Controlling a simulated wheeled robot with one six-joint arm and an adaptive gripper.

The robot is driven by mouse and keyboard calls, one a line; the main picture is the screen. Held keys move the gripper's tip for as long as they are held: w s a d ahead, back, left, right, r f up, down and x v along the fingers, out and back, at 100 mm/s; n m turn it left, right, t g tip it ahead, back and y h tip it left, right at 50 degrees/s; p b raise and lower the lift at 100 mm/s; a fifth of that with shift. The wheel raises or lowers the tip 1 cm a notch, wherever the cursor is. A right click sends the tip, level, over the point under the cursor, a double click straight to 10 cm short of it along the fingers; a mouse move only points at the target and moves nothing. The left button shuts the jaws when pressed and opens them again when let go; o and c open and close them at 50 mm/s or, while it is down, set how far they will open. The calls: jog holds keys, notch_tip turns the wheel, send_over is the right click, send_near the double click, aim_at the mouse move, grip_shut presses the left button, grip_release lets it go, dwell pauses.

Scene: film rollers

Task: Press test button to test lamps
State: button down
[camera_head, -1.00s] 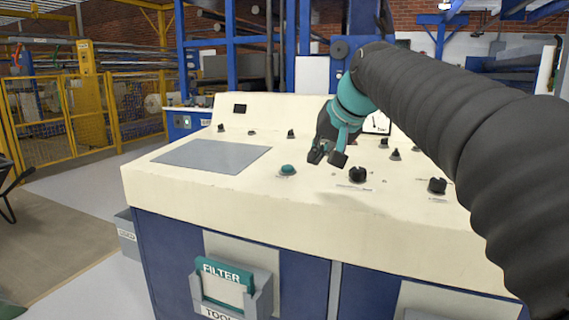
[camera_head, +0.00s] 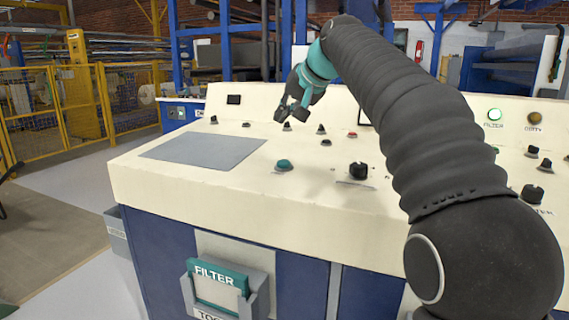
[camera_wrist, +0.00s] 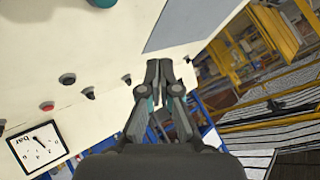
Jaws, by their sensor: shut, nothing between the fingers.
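A cream control panel (camera_head: 230,195) stands in front of me. A teal button (camera_head: 284,165) sits near its front edge; part of it shows at the top edge of the wrist view (camera_wrist: 103,2). A small red button (camera_head: 352,134) is farther back, also in the wrist view (camera_wrist: 47,106). I cannot read which button is for test. A green lamp (camera_head: 494,114) marked FILTER looks lit; an amber lamp (camera_head: 534,118) beside it looks dim. My gripper (camera_head: 290,113) is shut and empty, over the back left of the panel, apart from both buttons. Its fingertips show in the wrist view (camera_wrist: 158,66).
Several black knobs stand on the panel, including a large one (camera_head: 358,170). A grey plate (camera_head: 205,151) lies at the left. A pressure gauge (camera_wrist: 38,148) is on the raised back. A FILTER holder (camera_head: 219,285) hangs on the front. Yellow fencing (camera_head: 70,105) stands left.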

jog(key=b, duration=0.6)
send_over(285, 163)
notch_tip(285, 163, down, 7)
jog(key=shift+s+r, duration=0.15)
jog(key=shift+f+b, duration=0.55)
jog(key=shift+f, duration=0.35)
jog(key=shift+f, duration=0.1)
jog(key=shift+f, duration=0.3)
jog(key=shift+w+f+b, duration=0.2)
jog(key=shift+f+b, duration=0.25)
jog(key=shift+f, duration=0.05)
dwell(0.9)
jog(key=shift+r, duration=0.1)
jog(key=shift+r+p, duration=0.8)
jog(key=shift+p, duration=0.2)
